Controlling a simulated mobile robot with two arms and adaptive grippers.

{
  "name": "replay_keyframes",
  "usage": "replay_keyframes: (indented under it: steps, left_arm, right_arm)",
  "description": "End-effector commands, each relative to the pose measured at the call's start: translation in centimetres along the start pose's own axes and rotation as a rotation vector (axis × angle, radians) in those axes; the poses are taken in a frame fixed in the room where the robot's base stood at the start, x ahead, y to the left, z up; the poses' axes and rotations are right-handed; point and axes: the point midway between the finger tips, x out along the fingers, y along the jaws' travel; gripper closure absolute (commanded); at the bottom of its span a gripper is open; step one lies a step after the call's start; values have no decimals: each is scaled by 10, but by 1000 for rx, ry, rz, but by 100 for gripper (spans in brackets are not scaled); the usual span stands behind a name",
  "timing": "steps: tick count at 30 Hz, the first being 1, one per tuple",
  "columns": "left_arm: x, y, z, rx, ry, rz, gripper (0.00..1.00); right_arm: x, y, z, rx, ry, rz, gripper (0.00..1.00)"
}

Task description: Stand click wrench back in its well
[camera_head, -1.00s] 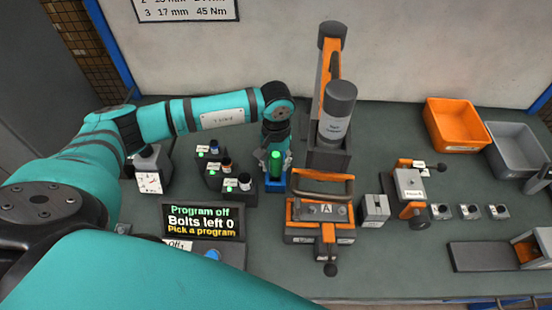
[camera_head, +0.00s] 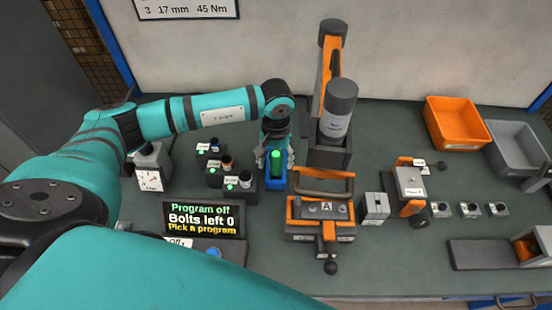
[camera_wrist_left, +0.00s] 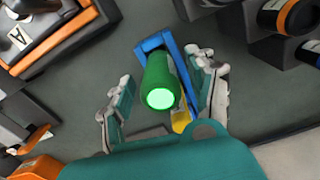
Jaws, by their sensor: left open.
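The click wrench shows as a green handle with a glowing green end (camera_head: 276,161), upright in a narrow blue well (camera_head: 275,184) on the bench. In the left wrist view the green handle (camera_wrist_left: 161,82) stands inside the blue well's walls (camera_wrist_left: 150,43), with a yellow part (camera_wrist_left: 180,121) beside it. My left gripper (camera_head: 275,157) is open around the handle. In the left wrist view its fingers (camera_wrist_left: 165,100) stand on either side with gaps to the handle. The wrench's lower end is hidden in the well. My right gripper is not in view.
Small dark socket blocks (camera_head: 228,168) stand close left of the well. A display (camera_head: 203,218) reads "Bolts left 0". An orange-and-grey fixture marked A (camera_head: 320,225) and a tall holder with a grey canister (camera_head: 337,112) stand close right. Orange (camera_head: 457,123) and grey bins are at far right.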

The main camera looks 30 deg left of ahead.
Motion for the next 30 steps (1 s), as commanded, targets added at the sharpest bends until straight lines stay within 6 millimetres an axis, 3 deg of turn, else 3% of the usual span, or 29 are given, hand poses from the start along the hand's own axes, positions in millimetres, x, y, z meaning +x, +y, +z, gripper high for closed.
replay_keyframes:
  steps: [12, 16, 21, 30]
  left_arm:
    - [-83, 1, -2, 0, 8, 3, 42]
    - [-103, 1, -1, 1, 6, 3, 42]
    - [-114, 0, -1, 1, 4, 2, 42]
    - [-116, 0, 0, 1, 3, 1, 42]
  right_arm:
    - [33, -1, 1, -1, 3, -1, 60]
    - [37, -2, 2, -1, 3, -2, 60]
    - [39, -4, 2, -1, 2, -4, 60]
    - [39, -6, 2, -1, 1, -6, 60]
